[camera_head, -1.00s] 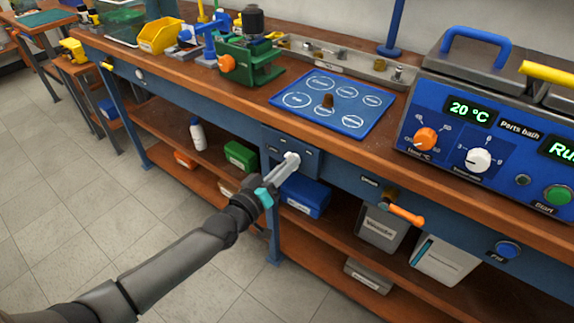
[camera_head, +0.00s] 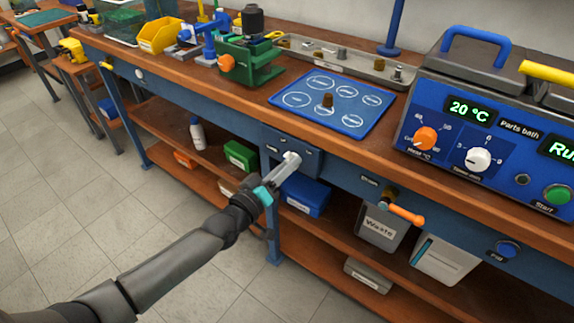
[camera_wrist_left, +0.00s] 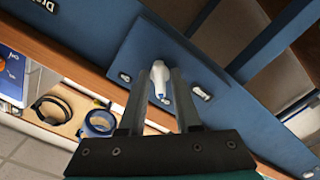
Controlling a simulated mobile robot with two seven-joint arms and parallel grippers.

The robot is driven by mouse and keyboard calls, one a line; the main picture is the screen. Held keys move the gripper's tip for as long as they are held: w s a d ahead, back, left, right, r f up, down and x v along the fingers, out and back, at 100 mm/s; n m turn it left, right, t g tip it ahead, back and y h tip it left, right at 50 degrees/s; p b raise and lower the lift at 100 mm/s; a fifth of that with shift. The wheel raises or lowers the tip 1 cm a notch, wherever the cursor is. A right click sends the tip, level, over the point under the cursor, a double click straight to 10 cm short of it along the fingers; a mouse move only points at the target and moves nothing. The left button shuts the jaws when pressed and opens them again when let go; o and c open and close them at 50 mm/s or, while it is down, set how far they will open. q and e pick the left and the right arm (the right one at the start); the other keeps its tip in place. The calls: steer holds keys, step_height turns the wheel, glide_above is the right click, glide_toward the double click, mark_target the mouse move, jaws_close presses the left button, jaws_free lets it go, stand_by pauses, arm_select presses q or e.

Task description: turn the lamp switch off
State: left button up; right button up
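The lamp switch is a small white lever (camera_head: 292,158) on a blue plate (camera_head: 273,139) on the front of the workbench. In the left wrist view the lever (camera_wrist_left: 158,76) lies between my fingertips, with a small blue mark near its lower end. My left gripper (camera_head: 284,168) reaches the lever from the lower left. In the wrist view its two fingers (camera_wrist_left: 160,88) stand apart, one on each side of the lever; any contact is hard to make out. The right gripper is not in view.
An orange-handled valve (camera_head: 405,214) juts from the bench front to the right. A blue bin (camera_head: 306,196) and a green box (camera_head: 240,155) sit on the shelf below. The blue parts bath (camera_head: 480,155) and a blue mat (camera_head: 330,122) are on the benchtop. Floor is open at left.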

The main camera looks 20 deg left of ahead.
arm_select(q)
steer(key=shift+o, duration=0.9)
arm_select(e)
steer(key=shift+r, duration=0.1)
arm_select(q)
steer(key=p+v, duration=0.3)
steer(key=v, duration=1.2)
steer(key=shift+p, duration=0.4)
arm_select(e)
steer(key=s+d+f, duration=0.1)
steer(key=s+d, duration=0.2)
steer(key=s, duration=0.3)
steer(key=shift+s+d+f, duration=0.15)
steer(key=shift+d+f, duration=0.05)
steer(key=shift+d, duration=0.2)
arm_select(q)
steer(key=shift+s, duration=0.1)
